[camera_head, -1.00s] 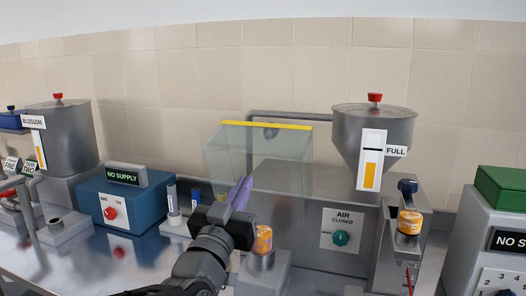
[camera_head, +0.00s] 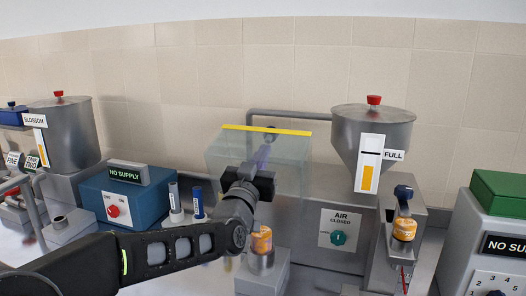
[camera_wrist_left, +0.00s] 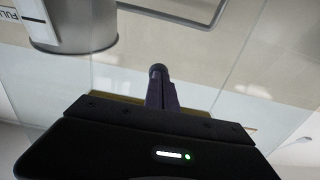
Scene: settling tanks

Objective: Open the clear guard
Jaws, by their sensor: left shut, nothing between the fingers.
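The clear guard (camera_head: 222,152) is a see-through box-like cover with a yellow strip (camera_head: 266,130) along its top edge. It stands over the machine left of the full hopper and looks closed. My left gripper (camera_head: 263,155) is shut and empty. Its purple fingers point up and look faded, as if seen through the guard's clear pane, just below the yellow strip. Whether they touch the guard I cannot tell. In the left wrist view the shut fingers (camera_wrist_left: 160,86) show with part of the yellow strip (camera_wrist_left: 126,98) behind them. My right gripper is not in view.
An orange-labelled jar (camera_head: 261,240) stands on a pedestal below my left gripper. The hopper (camera_head: 372,128) and the panel with the green air knob (camera_head: 338,238) are to the right. A blue supply box (camera_head: 117,197) and two blue-and-white tubes (camera_head: 197,203) are to the left.

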